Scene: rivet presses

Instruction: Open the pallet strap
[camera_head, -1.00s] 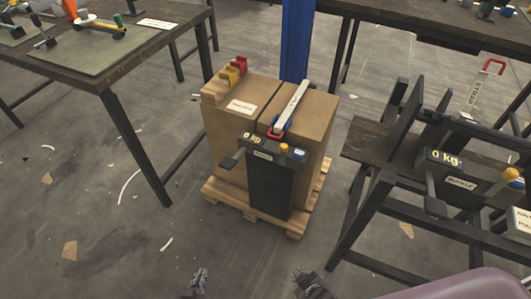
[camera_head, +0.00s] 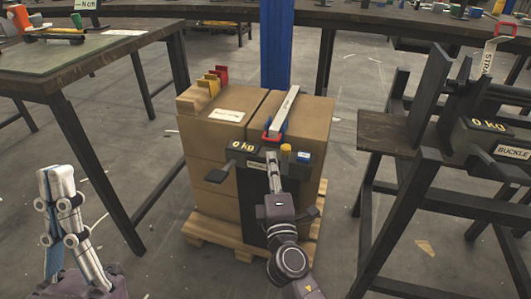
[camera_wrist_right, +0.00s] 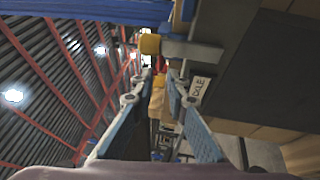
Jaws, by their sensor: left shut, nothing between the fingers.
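The strap, a pale grey bar with a red handle end (camera_head: 284,112), lies across the top of the stacked cardboard boxes (camera_head: 212,160) on a wooden pallet (camera_head: 205,237). A dark buckle unit (camera_head: 237,160) reading "0 kg" sits at the boxes' front, with a yellow knob (camera_head: 285,149) and a blue-and-white part on its right. My right gripper (camera_head: 272,157) is in front of the buckle unit, just below the red handle. In the right wrist view its fingers (camera_wrist_right: 161,76) are apart, empty, near the yellow knob (camera_wrist_right: 150,44). My left gripper (camera_head: 57,172) is shut and empty, far left.
A workbench (camera_head: 80,70) stands at left and a dark stand (camera_head: 385,135) with another "0 kg" buckle unit at right. A blue post (camera_head: 276,45) rises behind the boxes. Open floor lies between the left bench and the pallet.

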